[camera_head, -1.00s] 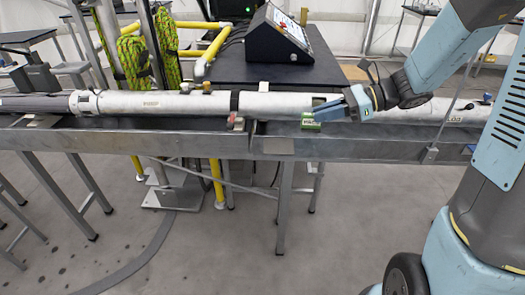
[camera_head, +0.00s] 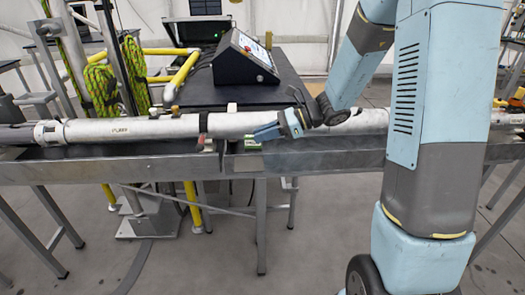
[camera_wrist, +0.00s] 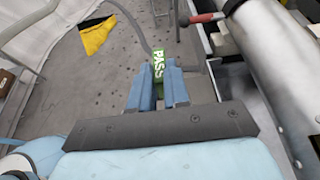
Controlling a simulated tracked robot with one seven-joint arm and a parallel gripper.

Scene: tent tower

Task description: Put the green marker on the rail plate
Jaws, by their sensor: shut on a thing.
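My gripper (camera_head: 262,131) is shut on the green marker (camera_head: 252,143), in front of the long white tube. In the wrist view the marker (camera_wrist: 158,66) is a small green block with white "PASS" lettering, between the blue fingertips (camera_wrist: 157,82). The rail plate appears to be the small pale patch (camera_head: 247,163) on the rail's front side, just below the marker in the head view. I cannot tell whether the marker touches the rail. The fingers partly hide the marker in the head view.
The white tube (camera_head: 125,130) lies along the grey steel rail (camera_head: 100,172). A small red-handled part (camera_head: 202,142) sits on the rail to the left; it also shows in the wrist view (camera_wrist: 207,17). A black table with a tilted console (camera_head: 245,60) stands behind.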

